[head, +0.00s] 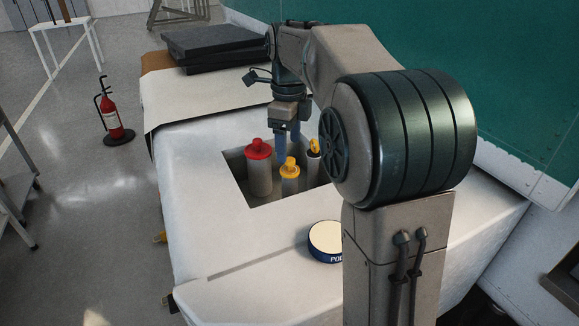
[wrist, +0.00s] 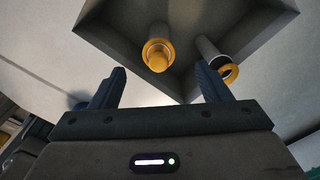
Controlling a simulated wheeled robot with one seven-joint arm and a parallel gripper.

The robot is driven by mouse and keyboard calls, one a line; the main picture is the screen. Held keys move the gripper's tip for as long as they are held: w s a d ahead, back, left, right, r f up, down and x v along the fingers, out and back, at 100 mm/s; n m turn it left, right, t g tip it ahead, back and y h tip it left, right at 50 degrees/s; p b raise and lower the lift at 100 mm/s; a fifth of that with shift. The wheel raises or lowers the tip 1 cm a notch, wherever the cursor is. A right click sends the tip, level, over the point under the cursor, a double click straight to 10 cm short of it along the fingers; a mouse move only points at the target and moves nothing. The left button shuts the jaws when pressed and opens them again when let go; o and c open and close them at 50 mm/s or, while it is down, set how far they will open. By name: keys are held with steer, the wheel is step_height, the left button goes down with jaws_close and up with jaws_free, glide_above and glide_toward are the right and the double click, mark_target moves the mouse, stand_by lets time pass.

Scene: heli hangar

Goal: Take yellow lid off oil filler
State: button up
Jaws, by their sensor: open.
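A yellow lid (head: 290,168) sits on a pale cylindrical filler (head: 290,184) inside a square recess in the white surface. In the wrist view the yellow lid (wrist: 157,56) shows between and beyond my fingers. A second filler (head: 313,157) to its right carries a yellow ring with a dark centre; its ring (wrist: 229,73) also shows in the wrist view. A red lid (head: 257,149) caps a taller filler at the recess's left. Labels on the fillers cannot be read.
The recess walls (head: 237,180) surround the fillers closely. A round blue-sided tin (head: 326,241) with a cream top stands on the white surface in front. Dark flat slabs (head: 209,45) lie at the back. The white surface left of the recess is clear.

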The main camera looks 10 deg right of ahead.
mark_target(290, 159)
steer(key=shift+s+d+f+p, duration=0.15)
steer(key=shift+f+p, duration=0.3)
steer(key=shift+f, duration=2.2)
steer(key=c, duration=1)
